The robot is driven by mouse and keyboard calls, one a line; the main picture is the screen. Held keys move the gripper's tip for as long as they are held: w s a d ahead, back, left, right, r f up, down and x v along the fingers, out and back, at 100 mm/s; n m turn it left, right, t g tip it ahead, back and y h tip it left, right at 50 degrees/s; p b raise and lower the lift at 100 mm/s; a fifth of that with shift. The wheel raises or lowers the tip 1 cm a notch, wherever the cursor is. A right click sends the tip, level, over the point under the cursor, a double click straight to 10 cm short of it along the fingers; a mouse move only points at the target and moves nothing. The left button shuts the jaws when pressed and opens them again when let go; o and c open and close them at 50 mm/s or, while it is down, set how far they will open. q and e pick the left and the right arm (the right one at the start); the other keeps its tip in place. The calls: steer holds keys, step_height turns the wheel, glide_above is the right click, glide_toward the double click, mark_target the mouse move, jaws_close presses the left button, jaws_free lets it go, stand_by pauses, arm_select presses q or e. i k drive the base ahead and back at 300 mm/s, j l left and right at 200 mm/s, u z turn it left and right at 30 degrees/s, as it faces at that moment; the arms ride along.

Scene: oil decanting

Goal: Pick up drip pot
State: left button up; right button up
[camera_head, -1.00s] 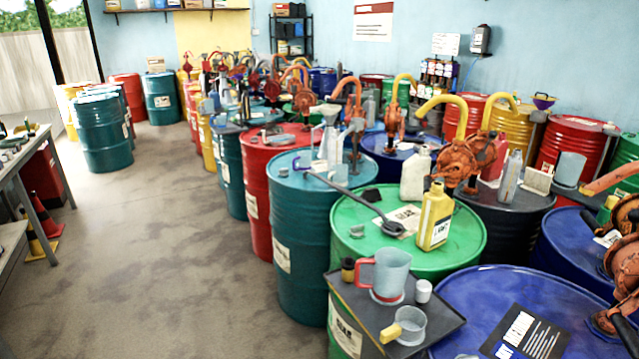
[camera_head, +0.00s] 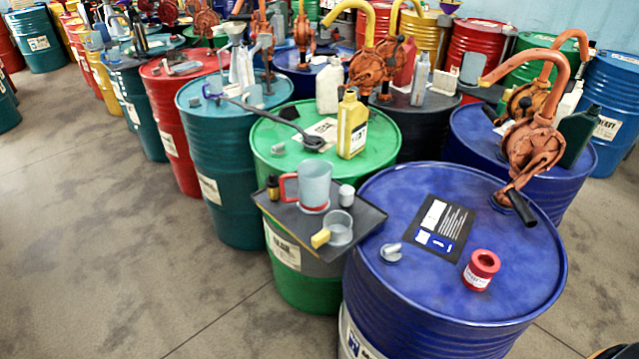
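A dark flat tray (camera_head: 368,214) sits by the front of the green drum (camera_head: 392,132). On it is a small grey round pot with a yellow handle (camera_head: 338,229), which looks like the drip pot, though I cannot be sure. Its yellow handle points to the lower left. Behind it on the tray stands a taller grey jug with a red handle (camera_head: 314,186). A small dark bottle (camera_head: 272,187) and a small white cup (camera_head: 346,195) also stand there.
The blue drum (camera_head: 520,300) at the front right bears a black label card (camera_head: 436,228), a red ring-shaped tin (camera_head: 480,270) and an orange hand pump (camera_head: 533,150). A yellow bottle (camera_head: 352,125) and a long-handled ladle (camera_head: 308,141) are on the green drum. Floor at left is clear.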

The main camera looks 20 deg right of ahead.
mark_target(482, 266)
steer(key=l+z, duration=0.1)
steer(key=z, duration=1.65)
